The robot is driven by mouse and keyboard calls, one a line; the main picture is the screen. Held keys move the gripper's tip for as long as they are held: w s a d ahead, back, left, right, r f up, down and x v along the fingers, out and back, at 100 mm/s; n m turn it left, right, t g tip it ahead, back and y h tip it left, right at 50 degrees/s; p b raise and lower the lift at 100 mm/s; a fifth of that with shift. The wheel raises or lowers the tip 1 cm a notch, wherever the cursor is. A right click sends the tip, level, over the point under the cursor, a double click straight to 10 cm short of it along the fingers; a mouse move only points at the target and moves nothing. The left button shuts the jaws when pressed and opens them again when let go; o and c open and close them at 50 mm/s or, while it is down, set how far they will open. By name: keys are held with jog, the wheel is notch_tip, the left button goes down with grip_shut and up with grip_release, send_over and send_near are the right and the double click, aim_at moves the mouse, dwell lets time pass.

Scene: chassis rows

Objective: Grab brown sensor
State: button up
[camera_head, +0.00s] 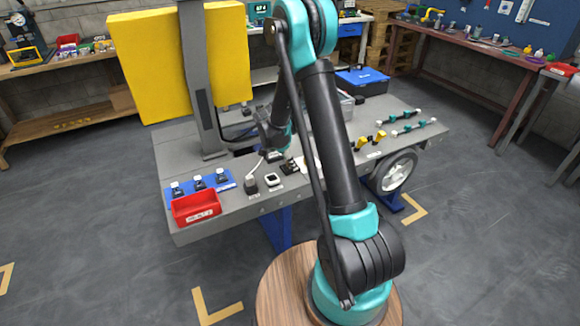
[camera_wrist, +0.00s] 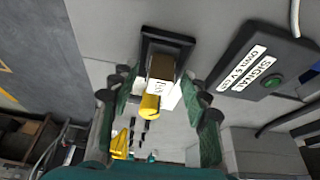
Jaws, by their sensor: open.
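The brown sensor (camera_wrist: 164,67) shows in the wrist view as a small brown block with a white label and a yellow end, set against a black plate. My gripper (camera_wrist: 160,88) is open, with one green-padded finger on each side of the sensor. The sensor lies between the fingers; whether either pad touches it I cannot tell. In the head view my gripper (camera_head: 273,133) is low over the middle of the grey chassis table (camera_head: 225,215), and I cannot make out the sensor there.
A black box (camera_wrist: 262,65) labelled SIGNAL with a green button sits close right of my gripper. A grey post (camera_head: 203,80) and yellow panel (camera_head: 150,65) stand at the left. A red bin (camera_head: 196,207) and blue mat (camera_head: 228,184) lie at the table's left end.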

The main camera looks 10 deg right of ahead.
jog(key=shift+f, duration=0.1)
jog(key=shift+c, duration=0.3)
grip_shut()
